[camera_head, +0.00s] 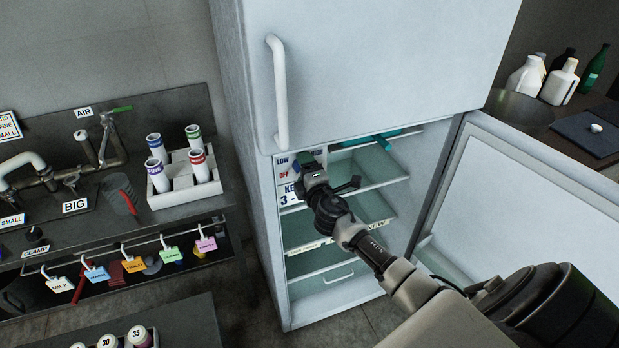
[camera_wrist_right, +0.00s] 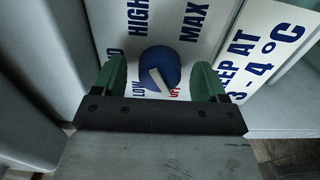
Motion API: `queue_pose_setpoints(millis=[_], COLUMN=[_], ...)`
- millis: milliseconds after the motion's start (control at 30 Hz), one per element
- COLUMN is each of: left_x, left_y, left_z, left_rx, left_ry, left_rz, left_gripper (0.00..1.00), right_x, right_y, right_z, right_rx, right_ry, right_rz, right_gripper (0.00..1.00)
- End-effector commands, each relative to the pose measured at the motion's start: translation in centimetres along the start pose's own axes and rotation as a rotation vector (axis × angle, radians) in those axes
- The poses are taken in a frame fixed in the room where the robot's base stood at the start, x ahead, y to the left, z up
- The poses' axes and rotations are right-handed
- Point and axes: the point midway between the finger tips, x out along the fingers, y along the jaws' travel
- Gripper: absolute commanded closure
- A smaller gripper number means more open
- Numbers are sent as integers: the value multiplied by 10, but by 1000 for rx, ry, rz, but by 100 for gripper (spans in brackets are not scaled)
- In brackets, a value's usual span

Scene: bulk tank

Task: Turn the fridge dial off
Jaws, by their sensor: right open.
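The fridge dial (camera_wrist_right: 160,71) is a blue round knob with a white pointer bar, on a white label panel inside the fridge. The bar slants, its lower end close to the red OFF mark (camera_wrist_right: 175,91); LOW is to its left, HIGH and MAX above. My right gripper (camera_head: 310,170) reaches into the open fridge at the panel. In the right wrist view its green fingers stand open, one on each side of the dial; I cannot tell whether they touch it. My left gripper is not in view.
The upper fridge door (camera_head: 380,70) is shut; the lower door (camera_head: 520,200) stands open to the right. A "KEEP AT 3-4°C" sign (camera_wrist_right: 265,50) is beside the dial. Glass shelves (camera_head: 310,232) are below. A counter with a tube rack (camera_head: 180,195) stands left.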

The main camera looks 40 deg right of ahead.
Motion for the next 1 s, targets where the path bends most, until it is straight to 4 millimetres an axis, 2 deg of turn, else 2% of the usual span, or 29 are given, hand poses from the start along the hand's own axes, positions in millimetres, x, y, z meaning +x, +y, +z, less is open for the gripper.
queue_pose_setpoints(millis=[533, 700, 1000], left_x=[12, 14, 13], left_y=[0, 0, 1], left_z=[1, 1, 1], left_rx=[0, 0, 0], left_ry=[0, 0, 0], left_rz=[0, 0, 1], left_gripper=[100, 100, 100], right_x=[-91, -103, -105], right_y=[-3, -1, 0], right_z=[0, 0, 0], right_rx=[-1, 0, -1], right_ry=[2, 0, 0], right_rz=[-3, -2, -1], right_gripper=[27, 27, 27])
